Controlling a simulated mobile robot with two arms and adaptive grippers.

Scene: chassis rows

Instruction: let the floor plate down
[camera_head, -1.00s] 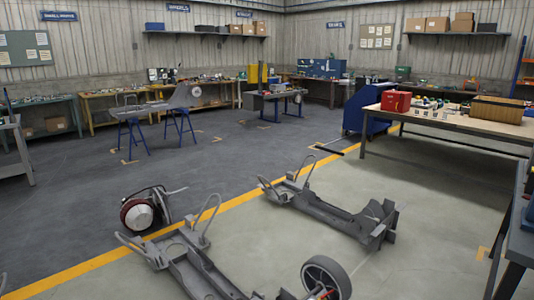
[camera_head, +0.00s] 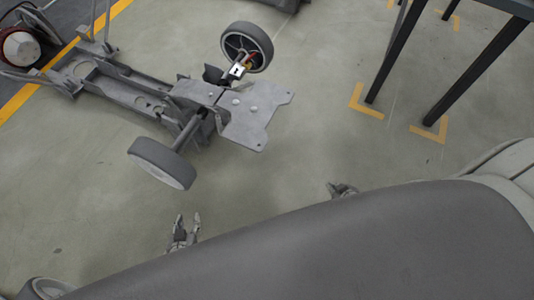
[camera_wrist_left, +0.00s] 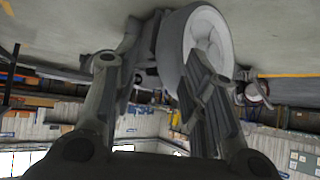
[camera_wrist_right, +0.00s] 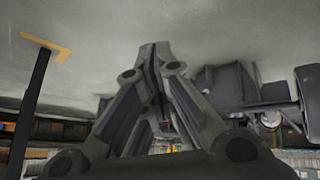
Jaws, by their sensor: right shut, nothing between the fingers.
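A grey floor plate (camera_head: 258,115) with holes and round studs sits at the near end of a chassis (camera_head: 112,85). I cannot tell from above how far it is tilted. A dark wheel (camera_head: 247,46) and a nearer wheel (camera_head: 162,163) flank that end. My left gripper (camera_head: 183,218) is in front of the nearer wheel, open and empty. The left wrist view looks upside down; the wheel (camera_wrist_left: 205,40) shows beyond its spread fingers (camera_wrist_left: 150,65). My right gripper (camera_head: 342,188) is shut and empty, right of and apart from the plate. Its fingertips meet in the right wrist view (camera_wrist_right: 154,52).
A table with dark legs (camera_head: 390,60) stands at the upper right, by yellow floor marks (camera_head: 365,103). Another wheel (camera_head: 20,47) lies at the upper left near a yellow line (camera_head: 20,97). The floor between the plate and my grippers is clear.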

